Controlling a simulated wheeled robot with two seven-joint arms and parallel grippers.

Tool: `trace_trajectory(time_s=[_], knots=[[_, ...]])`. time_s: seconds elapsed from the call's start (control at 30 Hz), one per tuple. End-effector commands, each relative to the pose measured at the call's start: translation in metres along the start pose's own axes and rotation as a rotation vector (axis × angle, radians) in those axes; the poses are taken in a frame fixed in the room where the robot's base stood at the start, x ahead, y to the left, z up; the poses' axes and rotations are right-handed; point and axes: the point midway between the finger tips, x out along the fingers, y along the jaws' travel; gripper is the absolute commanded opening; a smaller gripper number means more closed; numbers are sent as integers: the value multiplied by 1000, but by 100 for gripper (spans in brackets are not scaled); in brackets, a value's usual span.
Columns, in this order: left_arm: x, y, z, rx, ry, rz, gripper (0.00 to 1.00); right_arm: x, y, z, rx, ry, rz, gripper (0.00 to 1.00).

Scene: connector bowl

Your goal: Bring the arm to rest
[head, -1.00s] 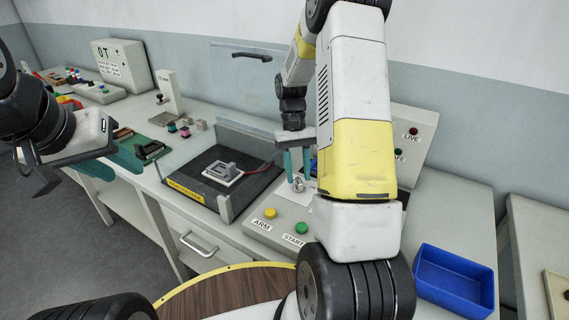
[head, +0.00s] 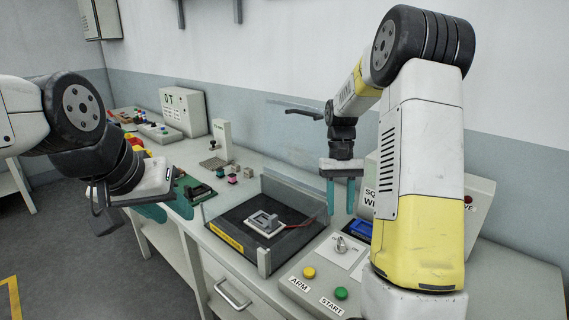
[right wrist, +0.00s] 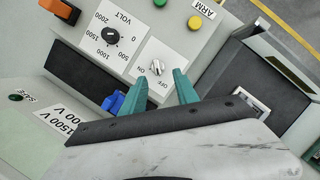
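My right gripper (head: 340,196) hangs fingers-down above the control panel (head: 322,276). Its teal fingers are apart with nothing between them; they also show apart in the right wrist view (right wrist: 158,92). The silver switch knob (head: 341,244), marked ON and OFF, stands clear below the fingers, and it shows in the right wrist view (right wrist: 157,67). My left gripper (head: 165,209) is at the left beside the bench's front edge, its teal fingers seeming apart and empty.
A black fixture (head: 238,218) with clear guard walls holds a grey connector (head: 265,221) with a red wire. Yellow ARM (head: 308,272) and green START (head: 341,293) buttons are on the panel. A white box (head: 184,112) and small coloured parts stand further back.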

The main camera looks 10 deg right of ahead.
Motion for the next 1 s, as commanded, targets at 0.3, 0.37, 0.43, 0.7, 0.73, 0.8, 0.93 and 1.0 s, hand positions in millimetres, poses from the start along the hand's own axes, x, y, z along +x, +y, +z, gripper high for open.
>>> trace_trajectory(time_s=[0.3, 0.37, 0.43, 0.7, 0.73, 0.8, 0.93, 1.0], knots=[[0, 0, 0, 0, 0, 0, 36, -60, -29, 71, -37, 269, -43, 36], [0, 0, 0, 0, 0, 0, 36, -67, -34, 85, -45, 320, -52, 36], [0, 0, 0, 0, 0, 0, 36, -74, -40, 102, -53, 378, -62, 36], [0, 0, 0, 0, 0, 0, 36, -86, -62, 164, -87, 601, -107, 36], [0, 0, 0, 0, 0, 0, 36, -86, -64, 171, -91, 625, -112, 36], [0, 0, 0, 0, 0, 0, 36, -85, -68, 186, -99, 682, -123, 36], [0, 0, 0, 0, 0, 0, 36, -81, -75, 207, -111, 772, -145, 36], [0, 0, 0, 0, 0, 0, 36, -79, -78, 216, -116, 810, -153, 36]])
